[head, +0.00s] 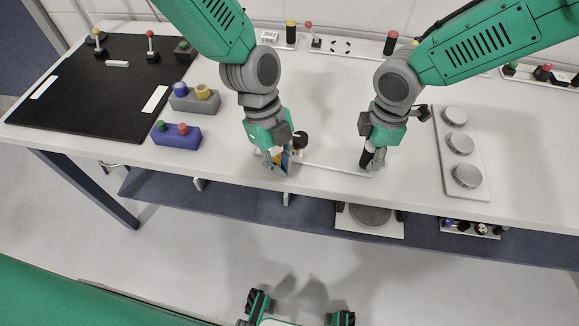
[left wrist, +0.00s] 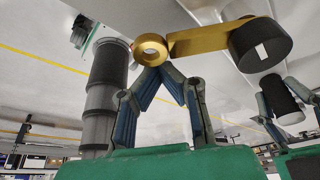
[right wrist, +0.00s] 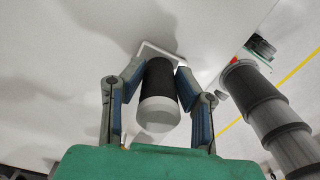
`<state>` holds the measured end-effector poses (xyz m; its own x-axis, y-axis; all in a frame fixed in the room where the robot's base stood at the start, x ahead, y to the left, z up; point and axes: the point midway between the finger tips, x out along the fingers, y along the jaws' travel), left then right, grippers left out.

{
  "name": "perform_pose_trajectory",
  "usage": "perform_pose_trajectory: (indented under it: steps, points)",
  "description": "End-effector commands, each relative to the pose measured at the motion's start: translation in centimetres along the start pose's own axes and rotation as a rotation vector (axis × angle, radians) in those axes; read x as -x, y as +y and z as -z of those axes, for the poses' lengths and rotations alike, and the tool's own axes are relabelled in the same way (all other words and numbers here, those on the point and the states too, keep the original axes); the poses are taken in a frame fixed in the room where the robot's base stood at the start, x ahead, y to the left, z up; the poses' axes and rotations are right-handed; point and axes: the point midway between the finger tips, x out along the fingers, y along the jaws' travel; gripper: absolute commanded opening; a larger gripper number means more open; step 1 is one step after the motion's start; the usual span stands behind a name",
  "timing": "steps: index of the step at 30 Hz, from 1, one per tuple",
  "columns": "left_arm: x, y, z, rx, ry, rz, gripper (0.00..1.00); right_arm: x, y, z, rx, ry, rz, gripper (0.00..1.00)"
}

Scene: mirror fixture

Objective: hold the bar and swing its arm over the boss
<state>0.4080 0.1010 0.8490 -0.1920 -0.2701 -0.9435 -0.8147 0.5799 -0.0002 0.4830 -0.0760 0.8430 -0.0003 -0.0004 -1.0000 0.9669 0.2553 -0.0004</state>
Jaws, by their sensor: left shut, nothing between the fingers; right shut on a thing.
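My right gripper (head: 370,160) is shut on a black upright cylinder, the bar (right wrist: 160,82), with a pale end; it also shows in the left wrist view (left wrist: 283,98). A white plate (head: 335,163) runs between the two grippers. A brass arm (left wrist: 205,41) has a ring (left wrist: 150,48) at one end and meets a thick black round piece (left wrist: 258,45) with a white mark at the other. My left gripper (left wrist: 165,70) is shut and empty, its tips close beside the ring; I cannot tell whether they touch. In the head view the left gripper hides most of the brass arm.
A blue block (head: 177,136) and a grey block (head: 194,98) with coloured knobs stand left of my left gripper. A black mat (head: 95,90) covers the table's left end. A white plate with three round discs (head: 460,145) lies at right. The table's front edge is close.

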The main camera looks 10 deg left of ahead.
Motion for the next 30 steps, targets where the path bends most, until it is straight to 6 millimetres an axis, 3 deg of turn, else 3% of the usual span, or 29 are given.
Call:
perform_pose_trajectory:
  steps: [30]
  points:
    - [0.4,0.18,-1.1,-0.116,0.001,-0.04,0.0,0.05,0.04,0.02,0.001,0.0,-0.001,0.0]
